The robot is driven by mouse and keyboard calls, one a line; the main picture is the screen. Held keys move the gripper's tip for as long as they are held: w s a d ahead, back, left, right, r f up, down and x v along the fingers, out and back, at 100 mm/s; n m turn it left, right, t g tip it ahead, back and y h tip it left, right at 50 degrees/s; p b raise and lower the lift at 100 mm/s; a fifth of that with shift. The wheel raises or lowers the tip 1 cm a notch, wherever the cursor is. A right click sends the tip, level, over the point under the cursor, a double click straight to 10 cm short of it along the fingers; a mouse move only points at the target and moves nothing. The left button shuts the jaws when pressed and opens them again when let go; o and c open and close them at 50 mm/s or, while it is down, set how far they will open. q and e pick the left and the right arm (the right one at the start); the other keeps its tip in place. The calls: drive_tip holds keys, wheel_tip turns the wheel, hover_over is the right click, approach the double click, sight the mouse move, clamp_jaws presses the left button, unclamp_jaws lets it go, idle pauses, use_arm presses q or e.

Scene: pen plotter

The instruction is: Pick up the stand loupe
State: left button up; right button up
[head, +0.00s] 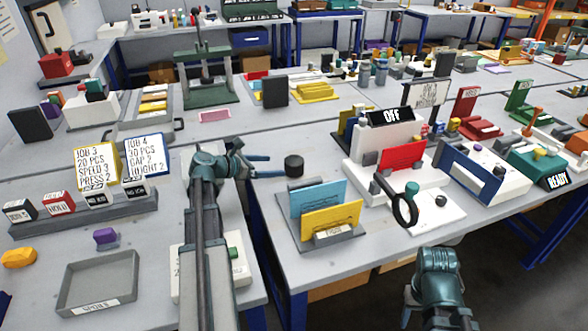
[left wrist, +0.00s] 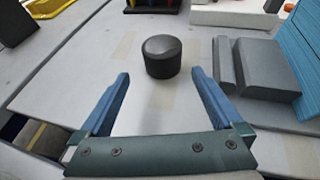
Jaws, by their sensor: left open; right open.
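A short dark cylinder with a smooth rounded top, which looks like the stand loupe (head: 293,165), stands upright on the right-hand table near its left edge. In the left wrist view the loupe (left wrist: 162,57) is centred just beyond the fingertips, with clear table around it. My left gripper (head: 262,165) is open and empty, its blue fingers pointing at the loupe from the left. In the left wrist view the gripper (left wrist: 159,86) has its fingers wide apart, not touching the loupe. A teal joint of my right arm shows at the bottom right of the head view; its fingers cannot be made out.
A grey holder with blue and yellow cards (head: 330,216) stands in front of the loupe; its grey block (left wrist: 262,68) is right of the fingers. A white machine with an OFF sign (head: 391,116) is further right. A grey tray (head: 72,284) lies on the left table. A gap separates the tables.

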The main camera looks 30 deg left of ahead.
sight(294, 164)
use_arm(q)
drive_tip(key=b+x, duration=0.1)
drive_tip(key=x, duration=0.3)
drive_tip(key=shift+f, duration=0.1)
drive_tip(key=shift+w+d, duration=0.1)
drive_tip(key=shift+w, duration=0.15)
drive_tip(key=shift+d, duration=0.1)
drive_tip(key=b+x, duration=0.1)
drive_tip(key=x, duration=0.4)
drive_tip(key=shift+w+d+b, duration=0.1)
drive_tip(key=shift+d+b, duration=0.15)
drive_tip(key=shift+b, duration=0.1)
drive_tip(key=shift+r, duration=0.2)
drive_tip(key=shift+c, duration=0.3)
drive_tip(key=c, duration=1.1)
